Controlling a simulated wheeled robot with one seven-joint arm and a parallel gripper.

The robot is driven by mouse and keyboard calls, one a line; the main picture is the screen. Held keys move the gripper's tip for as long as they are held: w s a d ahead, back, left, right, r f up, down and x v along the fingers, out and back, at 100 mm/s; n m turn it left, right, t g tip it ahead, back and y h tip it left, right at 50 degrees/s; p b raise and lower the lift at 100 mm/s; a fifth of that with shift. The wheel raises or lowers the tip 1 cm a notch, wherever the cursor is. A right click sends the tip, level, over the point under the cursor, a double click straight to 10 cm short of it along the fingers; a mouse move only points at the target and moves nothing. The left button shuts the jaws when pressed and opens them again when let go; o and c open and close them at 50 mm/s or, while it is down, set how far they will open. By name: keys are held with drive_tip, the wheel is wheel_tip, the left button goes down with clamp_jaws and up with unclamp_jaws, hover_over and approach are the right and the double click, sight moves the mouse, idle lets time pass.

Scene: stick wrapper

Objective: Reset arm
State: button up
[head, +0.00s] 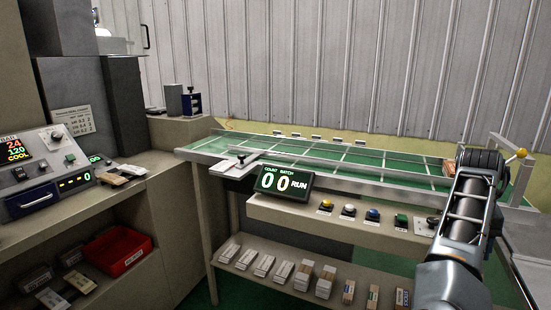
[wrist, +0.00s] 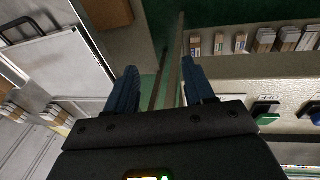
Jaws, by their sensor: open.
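My arm (head: 465,215) rises at the right of the head view, in front of the right end of the green conveyor table (head: 350,168). My gripper (wrist: 160,82) shows in the wrist view with its two blue fingers spread apart. Nothing is held between them; a metal leg and green floor show beyond the gap. In the head view I cannot make out the fingers.
A button panel (head: 375,222) and a counter display (head: 284,181) reading 00 RUN front the table. A lower shelf (head: 250,274) holds several stick bundles. At the left stand a control box (head: 45,170) and a red bin (head: 118,250).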

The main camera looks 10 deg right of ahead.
drive_tip(key=s+d+f+n+t+h, duration=0.2)
drive_tip(key=s+f+h, duration=0.1)
drive_tip(key=s+f, duration=0.3)
drive_tip(key=s+d+f+n+t+h, duration=0.1)
drive_tip(key=s+f+n+t+h, duration=0.2)
drive_tip(key=s+f, duration=0.35)
drive_tip(key=s+a+n+t+y, duration=0.45)
drive_tip(key=s+a+t, duration=0.35)
drive_tip(key=s+a, duration=1.25)
drive_tip(key=s+a+r+m+t+y, duration=0.2)
drive_tip(key=s+a+r+y, duration=0.2)
drive_tip(key=s+a+r, duration=0.6)
drive_tip(key=a+r, duration=0.1)
drive_tip(key=a, duration=0.2)
drive_tip(key=shift+s+r, duration=0.35)
